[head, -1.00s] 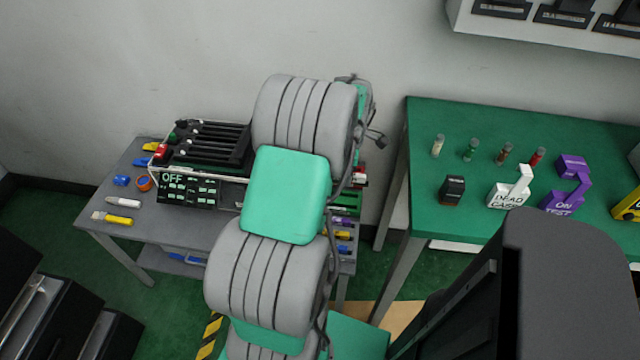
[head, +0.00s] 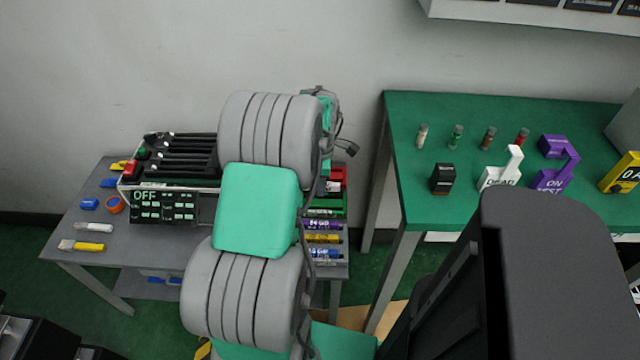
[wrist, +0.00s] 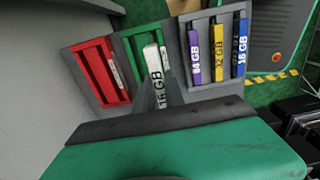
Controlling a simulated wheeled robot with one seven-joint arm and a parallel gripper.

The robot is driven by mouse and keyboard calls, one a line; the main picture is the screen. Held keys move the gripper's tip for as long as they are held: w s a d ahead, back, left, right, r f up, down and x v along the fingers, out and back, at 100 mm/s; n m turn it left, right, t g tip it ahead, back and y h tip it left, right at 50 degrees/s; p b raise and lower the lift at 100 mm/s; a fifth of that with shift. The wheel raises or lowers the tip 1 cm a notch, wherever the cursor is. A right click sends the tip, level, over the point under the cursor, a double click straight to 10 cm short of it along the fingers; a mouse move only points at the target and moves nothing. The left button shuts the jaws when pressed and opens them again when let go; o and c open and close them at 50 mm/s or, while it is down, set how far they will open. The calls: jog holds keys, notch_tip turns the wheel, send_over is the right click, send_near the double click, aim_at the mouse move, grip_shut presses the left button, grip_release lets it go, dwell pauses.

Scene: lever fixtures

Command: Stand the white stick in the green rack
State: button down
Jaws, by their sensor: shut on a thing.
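The white stick (wrist: 154,62), marked 16 GB, is held in my gripper (wrist: 166,92) in the wrist view. The gripper is shut on its near end. The stick's far end overlaps the green rack (wrist: 130,51); I cannot tell whether it is inside the rack or above it. In the head view the green rack (head: 328,204) shows at the grey table's right end, just right of my arm. My arm hides the gripper and the white stick there.
The red rack (wrist: 83,66) is left of the green one. Purple (wrist: 194,55), yellow (wrist: 217,52) and blue (wrist: 240,47) sticks stand in slots to the right. A black panel marked OFF (head: 165,207) is on the grey table (head: 120,255).

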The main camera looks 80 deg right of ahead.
jog(key=b, duration=0.3)
send_over(321, 202)
jog(key=a, duration=0.2)
jog(key=shift+s+a+f, duration=0.1)
jog(key=shift+s+f, duration=0.05)
jog(key=shift+f, duration=1.25)
jog(key=shift+s+f, duration=0.15)
jog(key=shift+f, duration=1.2)
jog(key=shift+f, duration=1.15)
jog(key=c, duration=1.3)
grip_release()
jog(key=shift+c, duration=0.2)
jog(key=shift+r, duration=0.1)
notch_tip(321, 202, up, 8)
jog(key=shift+f+p, duration=0.15)
jog(key=shift+p, duration=0.3)
